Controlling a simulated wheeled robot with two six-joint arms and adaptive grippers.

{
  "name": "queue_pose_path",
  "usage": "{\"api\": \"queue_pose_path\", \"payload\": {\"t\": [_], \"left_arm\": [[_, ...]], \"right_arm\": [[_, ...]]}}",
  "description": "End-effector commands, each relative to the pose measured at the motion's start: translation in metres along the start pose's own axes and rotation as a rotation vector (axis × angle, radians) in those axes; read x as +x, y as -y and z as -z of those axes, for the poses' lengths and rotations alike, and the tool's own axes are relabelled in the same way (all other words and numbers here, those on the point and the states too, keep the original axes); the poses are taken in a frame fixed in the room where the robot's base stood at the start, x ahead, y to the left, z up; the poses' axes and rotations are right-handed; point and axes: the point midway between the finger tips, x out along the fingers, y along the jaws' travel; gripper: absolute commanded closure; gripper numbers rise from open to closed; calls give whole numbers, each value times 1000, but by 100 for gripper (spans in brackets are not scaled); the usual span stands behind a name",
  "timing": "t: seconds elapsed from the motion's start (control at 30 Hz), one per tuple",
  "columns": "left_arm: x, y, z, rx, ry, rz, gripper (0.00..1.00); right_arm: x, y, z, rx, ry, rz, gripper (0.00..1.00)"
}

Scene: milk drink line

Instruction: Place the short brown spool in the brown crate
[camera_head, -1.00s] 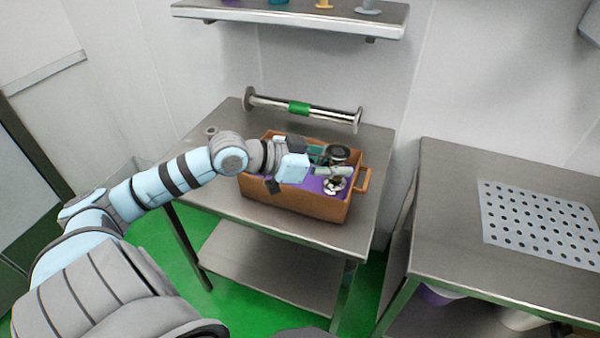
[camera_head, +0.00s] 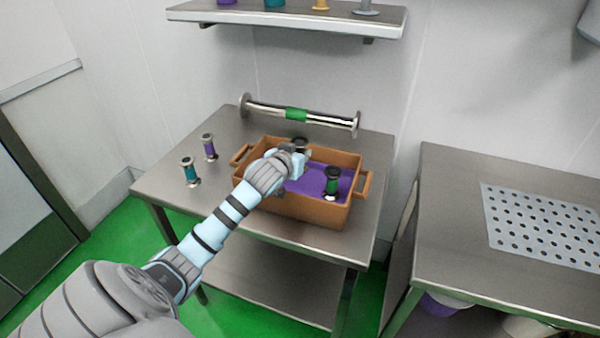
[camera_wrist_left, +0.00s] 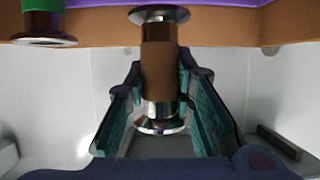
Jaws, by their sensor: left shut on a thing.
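The brown crate (camera_head: 318,213) stands on the metal table, with a purple floor inside. My left gripper (camera_head: 293,156) is over the crate. In the left wrist view, my left gripper (camera_wrist_left: 160,110) is shut on the short brown spool (camera_wrist_left: 157,70), which has shiny metal flanges and sits between the teal finger pads. In the head view the gripper hides most of the spool. I cannot tell whether the spool touches the crate floor. My right gripper is out of view.
A green spool (camera_head: 332,184) stands in the crate's right part. A teal spool (camera_head: 190,171) and a purple spool (camera_head: 209,147) stand on the table (camera_head: 226,188) left of the crate. A metal bar with a green band (camera_head: 297,115) lies behind. A perforated plate (camera_head: 545,225) is on the right table.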

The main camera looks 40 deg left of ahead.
Motion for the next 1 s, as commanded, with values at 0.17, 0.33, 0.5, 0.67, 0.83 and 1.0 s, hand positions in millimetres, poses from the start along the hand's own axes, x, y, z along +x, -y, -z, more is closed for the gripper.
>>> {"api": "queue_pose_path", "payload": {"t": [0.17, 0.33, 0.5, 0.67, 0.83, 1.0], "left_arm": [[12, 0, -30, 0, 0, -1, 100], [18, 0, -44, 1, -3, -1, 100], [18, 0, -43, 1, -3, -1, 100], [20, 0, -47, 1, -3, -1, 100], [22, 0, -52, 2, -2, -1, 100], [23, 0, -56, 2, 0, -1, 100]], "right_arm": [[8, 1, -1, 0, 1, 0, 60], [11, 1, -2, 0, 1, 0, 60], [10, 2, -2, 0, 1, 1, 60], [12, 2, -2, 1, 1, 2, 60], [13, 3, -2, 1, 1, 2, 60], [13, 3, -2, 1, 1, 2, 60]]}}
